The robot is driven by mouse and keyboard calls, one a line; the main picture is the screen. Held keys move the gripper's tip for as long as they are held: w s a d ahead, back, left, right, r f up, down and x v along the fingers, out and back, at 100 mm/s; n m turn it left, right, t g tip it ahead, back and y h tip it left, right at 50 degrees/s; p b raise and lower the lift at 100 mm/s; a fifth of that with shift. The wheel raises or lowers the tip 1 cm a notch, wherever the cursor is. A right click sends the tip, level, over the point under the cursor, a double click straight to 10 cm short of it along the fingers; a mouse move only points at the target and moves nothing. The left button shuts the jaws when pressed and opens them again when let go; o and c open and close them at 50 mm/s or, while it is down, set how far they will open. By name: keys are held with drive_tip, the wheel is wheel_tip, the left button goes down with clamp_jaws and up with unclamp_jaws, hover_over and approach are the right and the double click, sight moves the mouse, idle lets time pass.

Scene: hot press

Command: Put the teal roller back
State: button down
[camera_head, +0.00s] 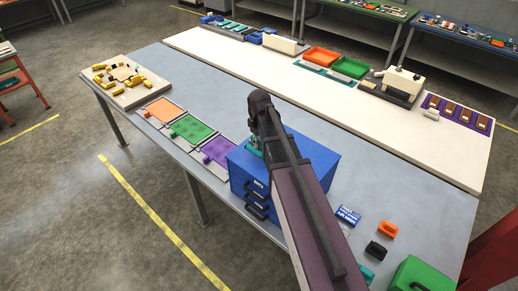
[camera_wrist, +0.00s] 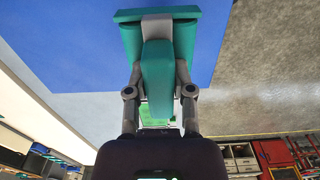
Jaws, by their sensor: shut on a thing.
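The teal roller (camera_wrist: 184,38) is held in my gripper (camera_wrist: 158,82), with a finger on each side of its teal handle. Its wide teal bar with a grey middle part points away from the gripper. In the head view the teal roller (camera_head: 255,150) shows just below the dark wrist, at the upper left part of the blue drawer cabinet (camera_head: 318,160). The gripper (camera_head: 258,138) is mostly hidden there by my arm. The blue surface lies behind the roller in the wrist view. I cannot tell whether the roller touches it.
Orange, green and purple plates (camera_head: 217,150) lie left of the cabinet. A blue box (camera_head: 348,216), an orange block (camera_head: 388,229), a black block (camera_head: 376,250) and a green case (camera_head: 420,275) stand at the right. A teal item (camera_head: 366,273) is partly hidden by my arm.

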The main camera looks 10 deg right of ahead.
sight(259, 149)
drive_tip(key=shift+f+b, duration=1.55)
drive_tip(key=shift+f, duration=0.2)
drive_tip(key=shift+f, duration=0.25)
drive_tip(key=shift+s+f+b, duration=0.15)
drive_tip(key=shift+s+b, duration=0.1)
drive_tip(key=shift+b, duration=0.25)
drive_tip(key=shift+s+a+f, duration=0.1)
drive_tip(key=shift+s, duration=0.2)
drive_tip(key=c, duration=0.7)
unclamp_jaws()
drive_tip(key=shift+o, duration=1.1)
drive_tip(key=shift+w+f, duration=0.2)
drive_tip(key=shift+w, duration=0.05)
drive_tip(key=shift+w+f, duration=0.15)
drive_tip(key=shift+w, duration=0.05)
drive_tip(key=shift+r, duration=0.2)
